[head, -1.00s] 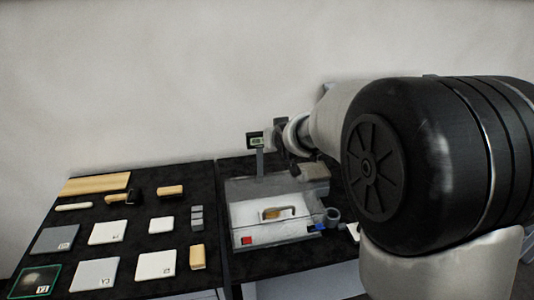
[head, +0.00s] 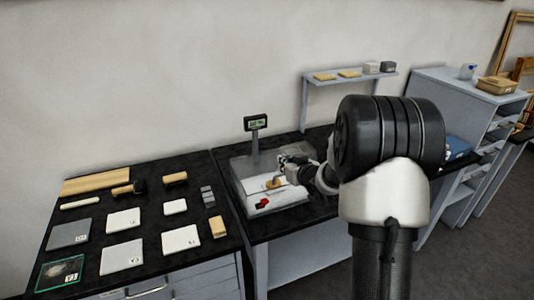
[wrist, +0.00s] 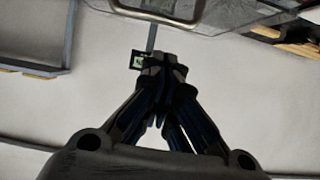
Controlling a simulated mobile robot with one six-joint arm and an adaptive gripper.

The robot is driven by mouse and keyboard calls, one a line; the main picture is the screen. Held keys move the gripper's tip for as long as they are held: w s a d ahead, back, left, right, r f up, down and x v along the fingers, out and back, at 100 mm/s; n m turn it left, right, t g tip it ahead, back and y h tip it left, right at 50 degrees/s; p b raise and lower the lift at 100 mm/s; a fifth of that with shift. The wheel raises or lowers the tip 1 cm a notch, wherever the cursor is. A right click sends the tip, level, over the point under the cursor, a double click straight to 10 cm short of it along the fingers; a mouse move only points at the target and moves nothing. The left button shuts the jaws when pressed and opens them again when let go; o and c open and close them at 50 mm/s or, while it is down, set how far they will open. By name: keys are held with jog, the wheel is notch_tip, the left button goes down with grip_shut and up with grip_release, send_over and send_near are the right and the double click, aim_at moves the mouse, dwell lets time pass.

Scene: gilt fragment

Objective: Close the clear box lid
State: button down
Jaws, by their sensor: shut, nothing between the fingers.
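The clear box (head: 240,197) stands on the black bench in the head view, below a small display on a post. Its see-through walls are faint. A red piece (head: 262,203) and a tan piece (head: 272,184) show within its outline. I cannot make out the lid's position clearly. My gripper (head: 284,170) is over the right part of the box. I cannot tell if it touches. In the wrist view, my gripper (wrist: 164,68) is shut and empty. A grey-rimmed clear edge (wrist: 168,17), seemingly part of the box, crosses the top there.
The display (head: 257,122) rises behind the box and shows in the wrist view (wrist: 140,61). The left bench (head: 145,215) carries several tiles, blocks and brushes. A wall shelf (head: 350,79) and a grey cabinet (head: 470,85) stand to the right.

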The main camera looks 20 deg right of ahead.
jog(key=f+b, duration=0.1)
jog(key=s+f+b, duration=0.1)
jog(key=f, duration=0.1)
jog(key=d+f, duration=0.1)
jog(key=f, duration=0.1)
jog(key=shift+s+d+f+b, duration=0.1)
jog(key=shift+s+f+b, duration=0.1)
jog(key=shift+b, duration=0.2)
